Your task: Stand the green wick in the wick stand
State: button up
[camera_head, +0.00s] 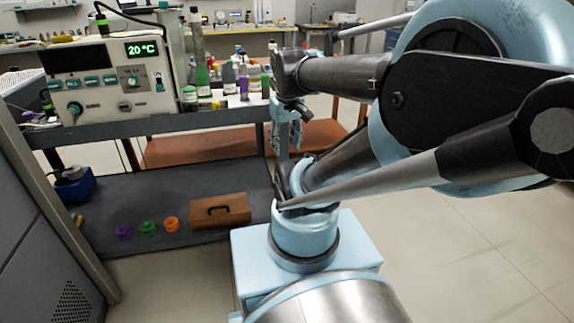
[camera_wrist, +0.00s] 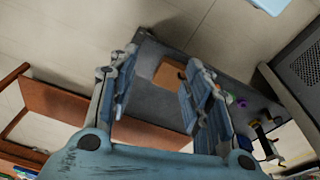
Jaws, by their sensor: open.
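My gripper (camera_head: 284,138) hangs in front of the bench, pointing down and empty. In the wrist view its two blue fingers (camera_wrist: 160,88) stand wide apart with nothing between them. A small green object (camera_head: 148,228) sits on the dark lower shelf, between a purple one (camera_head: 123,232) and an orange one (camera_head: 171,224). It is too small to tell whether it is the green wick. A tall green-tinted vessel (camera_head: 200,76) stands on the bench top, left of my gripper. I cannot make out the wick stand.
A white instrument (camera_head: 108,81) reading 20 °C stands at the bench's left. Several bottles crowd the bench top right of it. A brown box with a handle (camera_head: 219,211) and a blue bin (camera_head: 75,185) are on the lower shelf. A grey cabinet (camera_head: 45,220) borders the left.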

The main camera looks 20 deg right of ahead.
jog(key=s+f+m, duration=0.2)
jog(key=s+f, duration=0.2)
jog(key=f, duration=0.2)
jog(key=shift+a, duration=0.1)
jog(key=shift+w+f, duration=0.2)
jog(key=shift+w, duration=0.25)
